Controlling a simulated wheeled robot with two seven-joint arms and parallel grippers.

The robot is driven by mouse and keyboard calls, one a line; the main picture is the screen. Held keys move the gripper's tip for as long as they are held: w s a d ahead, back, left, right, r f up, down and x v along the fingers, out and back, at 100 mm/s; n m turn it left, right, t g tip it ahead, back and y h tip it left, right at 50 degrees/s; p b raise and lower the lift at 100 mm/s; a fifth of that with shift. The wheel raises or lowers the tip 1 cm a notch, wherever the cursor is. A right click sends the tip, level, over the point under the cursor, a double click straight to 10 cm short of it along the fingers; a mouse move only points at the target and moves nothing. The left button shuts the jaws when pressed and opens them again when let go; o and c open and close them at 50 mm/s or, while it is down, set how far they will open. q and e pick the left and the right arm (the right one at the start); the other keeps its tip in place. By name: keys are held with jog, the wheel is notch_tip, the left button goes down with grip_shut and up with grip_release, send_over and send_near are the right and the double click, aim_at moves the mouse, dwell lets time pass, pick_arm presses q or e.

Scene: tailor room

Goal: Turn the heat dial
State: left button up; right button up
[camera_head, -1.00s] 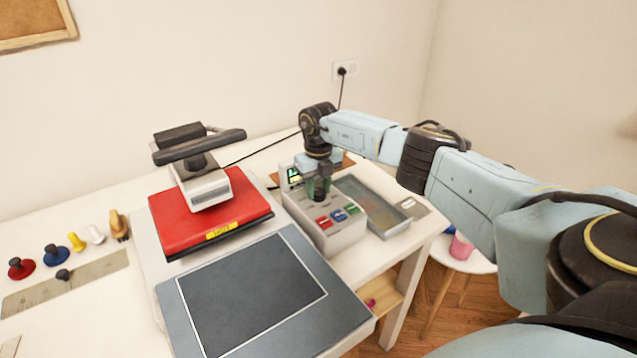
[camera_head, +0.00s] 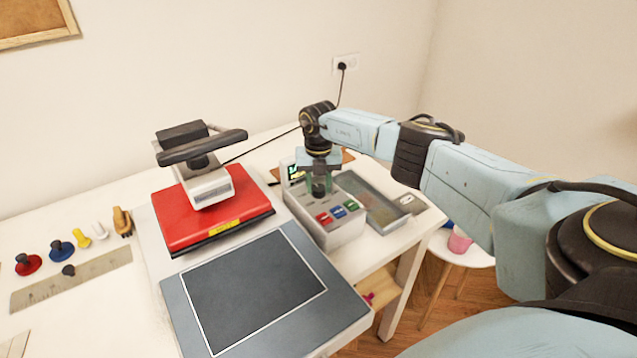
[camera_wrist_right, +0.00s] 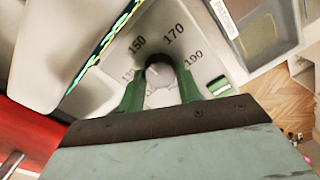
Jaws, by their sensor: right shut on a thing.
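The heat dial (camera_wrist_right: 158,78) is a dark round knob with a light face, ringed by printed numbers such as 150 and 170 in the right wrist view. It sits on the grey control box (camera_head: 335,232), beside a small lit display (camera_head: 295,172). My right gripper (camera_head: 320,190) points down onto the box, its green fingers on either side of the dial. It is shut on the dial, which the fingers mostly hide in the head view. In the wrist view the right gripper (camera_wrist_right: 160,98) spans the knob. My left gripper is not in view.
A heat press with a red upper plate (camera_head: 212,215) and dark lower pad (camera_head: 250,290) stands left of the box. A shallow grey tray (camera_head: 385,213) lies right of it. Coloured knobs (camera_head: 62,250) stand at the far left. A black cord (camera_head: 262,150) runs to the wall socket.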

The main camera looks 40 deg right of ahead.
aim_at(319, 187)
jog(key=shift+r, duration=0.1)
jog(key=o, duration=1)
notch_tip(319, 187, up, 13)
jog(key=shift+r, duration=0.15)
dwell(0.3)
